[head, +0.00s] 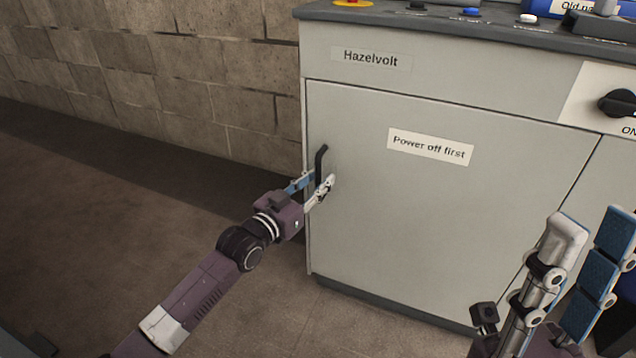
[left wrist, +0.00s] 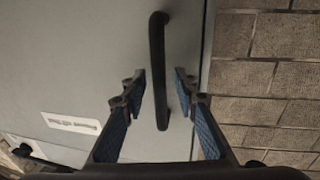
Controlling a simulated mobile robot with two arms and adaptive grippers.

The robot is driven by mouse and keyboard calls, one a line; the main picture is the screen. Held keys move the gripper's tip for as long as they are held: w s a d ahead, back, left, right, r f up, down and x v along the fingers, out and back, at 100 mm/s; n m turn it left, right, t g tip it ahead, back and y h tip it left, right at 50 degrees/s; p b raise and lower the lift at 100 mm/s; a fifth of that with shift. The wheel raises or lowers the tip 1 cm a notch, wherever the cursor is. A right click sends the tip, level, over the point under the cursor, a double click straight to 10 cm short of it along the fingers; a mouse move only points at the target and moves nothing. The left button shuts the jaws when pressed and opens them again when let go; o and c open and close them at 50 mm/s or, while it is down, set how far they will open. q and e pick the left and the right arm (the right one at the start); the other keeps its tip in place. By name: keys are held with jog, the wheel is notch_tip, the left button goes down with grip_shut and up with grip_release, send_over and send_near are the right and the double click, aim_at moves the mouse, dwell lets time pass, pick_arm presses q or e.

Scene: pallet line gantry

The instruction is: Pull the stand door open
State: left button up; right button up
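The stand door (head: 430,220) is a grey panel with a "Power off first" label, and it sits flush in the stand's front. Its black vertical bar handle (head: 320,162) is near the door's left edge. My left gripper (head: 318,186) is at the handle's lower part. In the left wrist view the handle (left wrist: 158,70) runs between the two open fingers (left wrist: 160,80), with a gap visible on each side. My right gripper (head: 590,240) is at the lower right of the head view, fingers apart and empty, in front of the stand.
The grey stand's dark top (head: 450,22) carries several small buttons and a blue box. A black rotary switch (head: 617,103) is on a white plate at the right. A block wall (head: 180,70) stands behind left. The floor (head: 90,220) at the left is clear.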

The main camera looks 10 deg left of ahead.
pick_arm(q)
grip_shut()
jog(key=shift+s, duration=0.15)
dwell(0.4)
